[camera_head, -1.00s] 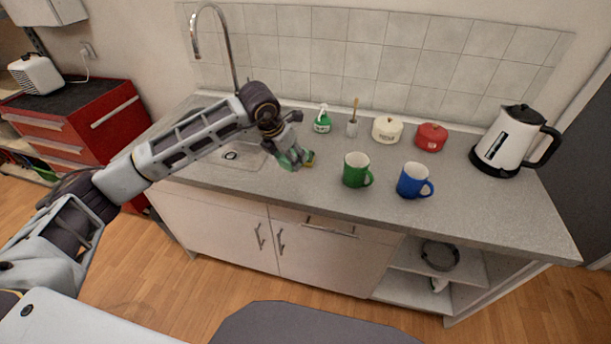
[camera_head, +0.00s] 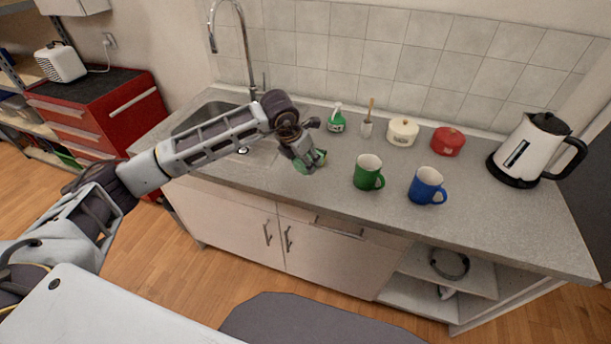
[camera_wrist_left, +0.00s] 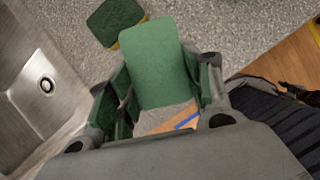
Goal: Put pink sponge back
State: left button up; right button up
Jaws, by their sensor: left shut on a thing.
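My left gripper (camera_head: 309,162) is over the counter between the sink and the green mug. In the left wrist view, it is shut on a sponge (camera_wrist_left: 158,62) with a flat green face towards the camera. No pink shows on it; its other sides are hidden. A second sponge, green on top with a yellow edge (camera_wrist_left: 116,20), lies on the counter just beyond the held one. In the head view the gripper mostly hides both sponges. My right gripper is in neither view now.
A sink (camera_head: 205,117) with a tall tap (camera_head: 245,45) is to the left. A green mug (camera_head: 367,173), blue mug (camera_head: 425,187), green soap bottle (camera_head: 336,121), brush holder (camera_head: 367,128), white pot (camera_head: 402,132), red pot (camera_head: 447,142) and kettle (camera_head: 528,150) stand to the right.

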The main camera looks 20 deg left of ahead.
aim_at(308, 181)
pick_arm(q)
jog(key=shift+f, duration=1.55)
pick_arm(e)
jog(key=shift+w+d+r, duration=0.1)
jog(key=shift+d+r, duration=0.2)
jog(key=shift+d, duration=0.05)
pick_arm(q)
jog(key=shift+f, duration=0.1)
jog(key=shift+f+p, duration=0.5)
jog(key=shift+f, duration=1.3)
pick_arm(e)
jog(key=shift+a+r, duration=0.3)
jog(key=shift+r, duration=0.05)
pick_arm(q)
jog(key=shift+f, duration=0.1)
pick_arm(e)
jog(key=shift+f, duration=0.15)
pick_arm(q)
jog(key=o, duration=1)
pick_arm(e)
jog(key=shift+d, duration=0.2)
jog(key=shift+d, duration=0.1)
